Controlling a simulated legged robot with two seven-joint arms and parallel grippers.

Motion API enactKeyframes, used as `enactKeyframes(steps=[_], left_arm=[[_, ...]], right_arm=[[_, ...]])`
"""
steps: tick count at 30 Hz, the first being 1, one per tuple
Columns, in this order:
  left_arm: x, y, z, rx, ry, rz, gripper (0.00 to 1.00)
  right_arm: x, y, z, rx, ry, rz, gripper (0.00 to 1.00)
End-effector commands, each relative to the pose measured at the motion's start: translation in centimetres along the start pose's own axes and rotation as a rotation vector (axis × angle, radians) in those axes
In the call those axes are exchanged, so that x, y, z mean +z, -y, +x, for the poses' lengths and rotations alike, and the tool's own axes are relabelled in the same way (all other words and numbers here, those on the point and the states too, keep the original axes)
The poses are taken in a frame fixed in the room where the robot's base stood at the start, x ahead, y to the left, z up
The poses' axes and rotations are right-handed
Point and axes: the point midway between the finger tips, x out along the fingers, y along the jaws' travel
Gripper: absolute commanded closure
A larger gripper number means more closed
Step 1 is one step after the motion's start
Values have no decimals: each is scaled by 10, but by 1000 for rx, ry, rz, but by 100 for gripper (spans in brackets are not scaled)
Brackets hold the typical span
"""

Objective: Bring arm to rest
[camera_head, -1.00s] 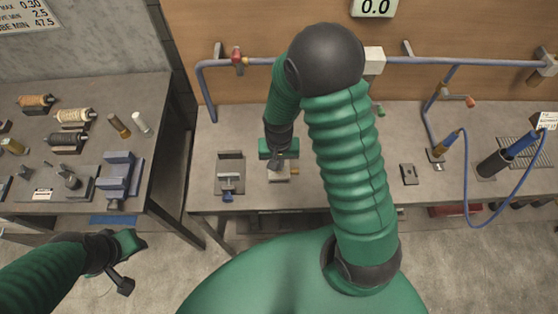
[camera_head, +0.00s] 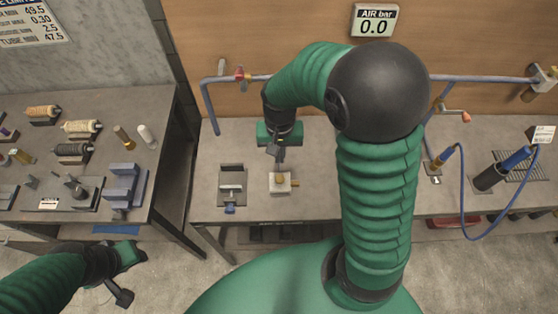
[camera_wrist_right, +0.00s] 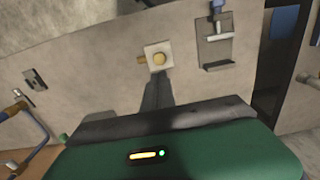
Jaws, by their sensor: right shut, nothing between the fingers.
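My right arm (camera_head: 380,190) bends up from my body and reaches over the middle bench. Its gripper (camera_head: 279,156) points down, just behind and above a small pale block with a brass round part (camera_head: 282,183). In the right wrist view, the shut fingers (camera_wrist_right: 157,84) end close to the same block (camera_wrist_right: 158,56), with nothing between them. My left gripper (camera_head: 122,278) is at the lower left, over the floor in front of the left bench. Its finger opening is not clear.
A grey clamp fixture (camera_head: 231,187) stands left of the block. The left bench (camera_head: 163,106) holds several spools and a grey vise. A blue pipe (camera_head: 455,79) runs along the back panel. At the right, a blue hose (camera_head: 464,200) loops from a dark cylinder. A gauge reads 0.0.

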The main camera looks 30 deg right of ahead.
Motion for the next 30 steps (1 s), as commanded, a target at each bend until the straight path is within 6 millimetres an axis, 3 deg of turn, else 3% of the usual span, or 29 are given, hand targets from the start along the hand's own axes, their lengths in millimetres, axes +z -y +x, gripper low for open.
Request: enactKeyframes(steps=[13, 18, 21, 30], left_arm=[[0, 0, 2, 0, 0, 0, 64], [10, 0, 43, 0, 0, 0, 64], [14, 0, 56, 0, 1, 0, 64], [12, 0, 52, 0, -1, 0, 64]], right_arm=[[2, 0, 2, -2, -4, -11, 100], [45, 10, 36, -48, -116, -302, 100], [69, 12, 48, -62, -192, -483, 100], [75, 13, 45, -64, -217, -549, 100]])
